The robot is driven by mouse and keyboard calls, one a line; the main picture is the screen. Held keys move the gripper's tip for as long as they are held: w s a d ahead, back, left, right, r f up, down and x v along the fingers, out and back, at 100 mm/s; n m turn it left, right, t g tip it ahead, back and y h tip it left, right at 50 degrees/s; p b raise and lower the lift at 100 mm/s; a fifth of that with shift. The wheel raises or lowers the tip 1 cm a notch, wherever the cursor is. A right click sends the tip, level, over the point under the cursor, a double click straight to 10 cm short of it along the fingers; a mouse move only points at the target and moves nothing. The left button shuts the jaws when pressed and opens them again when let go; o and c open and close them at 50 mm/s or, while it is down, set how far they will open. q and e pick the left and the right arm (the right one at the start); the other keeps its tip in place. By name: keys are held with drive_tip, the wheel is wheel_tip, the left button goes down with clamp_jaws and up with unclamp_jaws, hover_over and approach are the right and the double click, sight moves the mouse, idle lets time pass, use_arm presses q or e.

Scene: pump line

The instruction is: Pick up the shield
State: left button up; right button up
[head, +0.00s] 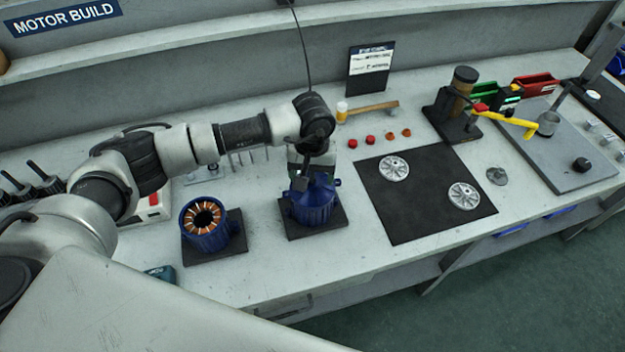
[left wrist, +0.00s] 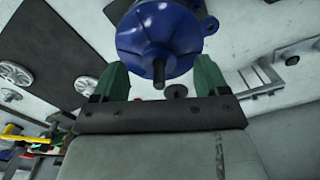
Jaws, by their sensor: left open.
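A blue motor housing (head: 318,208) stands on a dark square plate, with a round blue cover (left wrist: 155,35) and a short shaft showing large in the left wrist view. My left gripper (head: 303,180) is right above this motor in the head view and partly hides its top. In the left wrist view its two green fingers (left wrist: 161,70) are apart, with the shaft between them and nothing clamped. Two silver spoked discs (head: 394,168) (head: 464,195) lie flat on the black mat. I cannot tell from looks which part is called the shield.
An open blue stator (head: 205,222) with copper windings stands to the left on its own plate. The black mat (head: 415,215) is right of the motor. A hammer (head: 368,110), red caps and a stand with a yellow tool (head: 510,122) are farther back.

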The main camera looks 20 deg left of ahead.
use_arm(q)
drive_tip(key=shift+f, duration=1)
drive_tip(key=c, duration=1.1)
drive_tip(key=shift+o, duration=0.2)
drive_tip(key=shift+s, duration=0.1)
use_arm(e)
drive_tip(key=shift+s+d+r, duration=0.15)
drive_tip(key=shift+s+r, duration=0.2)
drive_tip(key=shift+s, duration=0.1)
